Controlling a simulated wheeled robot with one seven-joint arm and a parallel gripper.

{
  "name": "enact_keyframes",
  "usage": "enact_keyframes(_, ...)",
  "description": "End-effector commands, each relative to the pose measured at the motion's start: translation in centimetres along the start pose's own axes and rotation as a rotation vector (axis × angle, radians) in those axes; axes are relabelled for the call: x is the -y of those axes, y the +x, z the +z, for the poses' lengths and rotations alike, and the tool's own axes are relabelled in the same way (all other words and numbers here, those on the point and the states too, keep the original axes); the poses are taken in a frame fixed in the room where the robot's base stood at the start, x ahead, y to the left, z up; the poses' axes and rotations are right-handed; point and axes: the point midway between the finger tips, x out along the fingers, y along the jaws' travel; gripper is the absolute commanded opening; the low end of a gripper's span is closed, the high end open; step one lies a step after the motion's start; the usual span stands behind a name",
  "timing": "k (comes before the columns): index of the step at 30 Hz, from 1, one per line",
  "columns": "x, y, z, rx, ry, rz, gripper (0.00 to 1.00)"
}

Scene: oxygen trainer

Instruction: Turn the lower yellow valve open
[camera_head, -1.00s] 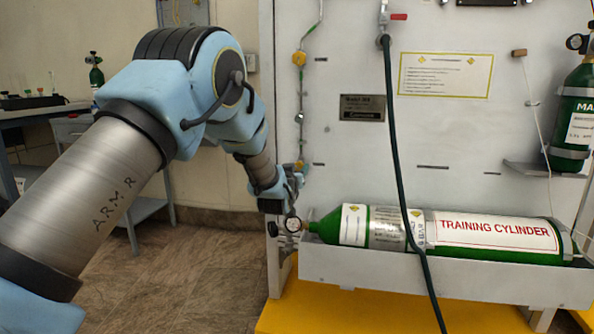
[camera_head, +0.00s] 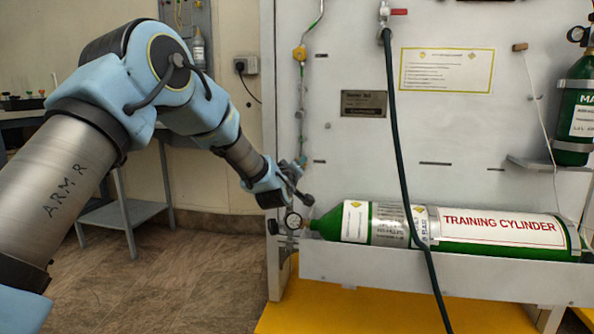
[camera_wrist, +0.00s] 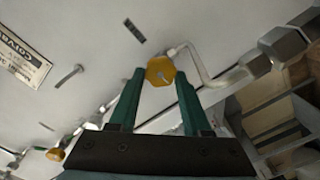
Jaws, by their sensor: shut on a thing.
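The lower yellow valve (camera_wrist: 160,70) is a small faceted yellow knob on the pale panel in the wrist view. My gripper (camera_wrist: 160,76) has its two green fingers on either side of the knob, shut on it at the fingertips. Another yellow valve (camera_head: 299,54) sits higher on the same thin line. A yellow fitting (camera_wrist: 56,154) also shows at the lower left of the wrist view.
The green training cylinder (camera_head: 385,223) lies in a grey tray (camera_head: 450,274) to the right. A dark green hose (camera_head: 396,140) hangs before the panel. Bent metal pipe (camera_wrist: 205,75) and hex fittings (camera_wrist: 283,44) lie beside the knob.

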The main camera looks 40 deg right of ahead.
Motion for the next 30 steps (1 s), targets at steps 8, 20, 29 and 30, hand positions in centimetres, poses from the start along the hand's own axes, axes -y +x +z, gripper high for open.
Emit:
enact_keyframes(8, 0.11, 0.01, -0.02, -0.001, -0.08, -0.001, 0.0)
enact_keyframes(20, 0.07, 0.01, -0.03, -0.001, -0.092, -0.001, 0.0)
enact_keyframes(29, 0.06, 0.01, -0.02, 0.0, -0.091, 0.0, 0.73)
enact_keyframes(30, 0.06, 0.01, -0.02, 0.0, -0.091, 0.0, 0.77)
